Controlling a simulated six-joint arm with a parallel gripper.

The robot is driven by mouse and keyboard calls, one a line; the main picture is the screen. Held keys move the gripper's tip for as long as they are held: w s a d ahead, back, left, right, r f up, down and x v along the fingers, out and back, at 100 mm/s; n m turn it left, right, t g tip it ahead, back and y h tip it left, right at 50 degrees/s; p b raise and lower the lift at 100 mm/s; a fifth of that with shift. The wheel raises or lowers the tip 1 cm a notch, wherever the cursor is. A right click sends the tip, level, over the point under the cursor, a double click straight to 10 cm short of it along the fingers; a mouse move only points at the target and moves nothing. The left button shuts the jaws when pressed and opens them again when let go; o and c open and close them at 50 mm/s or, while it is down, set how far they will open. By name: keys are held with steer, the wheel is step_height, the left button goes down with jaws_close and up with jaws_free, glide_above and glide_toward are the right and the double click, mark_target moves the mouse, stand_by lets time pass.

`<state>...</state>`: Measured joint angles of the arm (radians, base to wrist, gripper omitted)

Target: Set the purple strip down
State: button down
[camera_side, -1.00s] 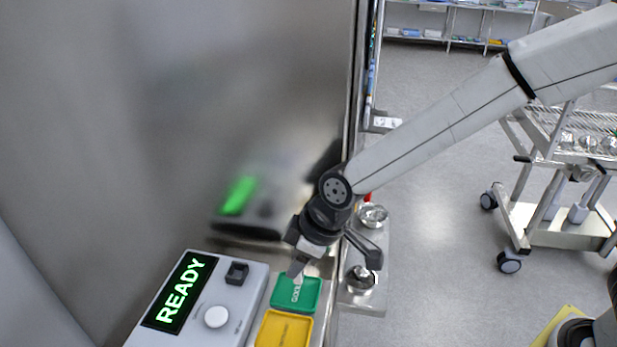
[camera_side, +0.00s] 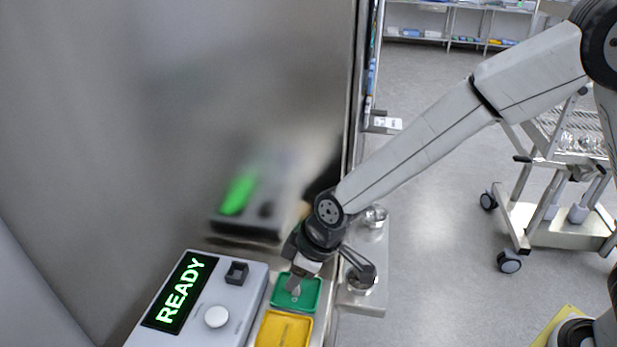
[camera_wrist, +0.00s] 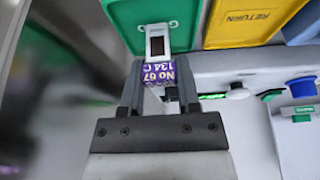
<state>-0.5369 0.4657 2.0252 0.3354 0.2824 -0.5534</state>
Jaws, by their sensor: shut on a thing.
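The purple strip (camera_wrist: 159,73) shows in the wrist view with pale print reading "NO 67" and "134 C". It is held between the fingertips of my gripper (camera_wrist: 160,90), which is shut on it. A white end of the strip with a dark window reaches over the green tray (camera_wrist: 125,18). In the side view my gripper (camera_side: 291,286) points down at the green tray (camera_side: 312,292), with a pale bit of the strip at its tips. I cannot tell whether the strip touches the tray floor.
A yellow tray (camera_side: 283,330) marked "RETURN" in the wrist view adjoins the green one. A grey device (camera_side: 240,292) with a lit "READY" display, a dark square socket and a white knob stands to the left. A steel wall (camera_side: 180,100) rises behind. Metal knobs (camera_side: 373,215) stand to the right.

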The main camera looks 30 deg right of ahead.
steer(key=shift+f, duration=0.15)
steer(key=shift+c, duration=1.6)
jaws_free()
steer(key=shift+r, duration=0.2)
steer(key=shift+s+d+r, duration=0.15)
steer(key=shift+d+r, duration=0.05)
steer(key=shift+r, duration=0.5)
steer(key=v, duration=1)
steer(key=shift+r, duration=0.25)
steer(key=shift+s+d, duration=0.15)
steer(key=s+d+f+m+h, duration=0.1)
steer(key=s+d+f+m, duration=0.1)
steer(key=d, duration=0.5)
steer(key=s+d+f+m+h, duration=0.1)
steer(key=s+d+f+m, duration=0.2)
steer(key=d, duration=0.4)
steer(key=s+d+f+m+h, duration=0.1)
steer(key=s+d+f+m, duration=0.1)
steer(key=d+f+m, duration=0.2)
steer(key=d, duration=0.3)
steer(key=shift+s+d+g, duration=0.3)
steer(key=shift+s+d, duration=0.05)
steer(key=shift+d, duration=0.05)
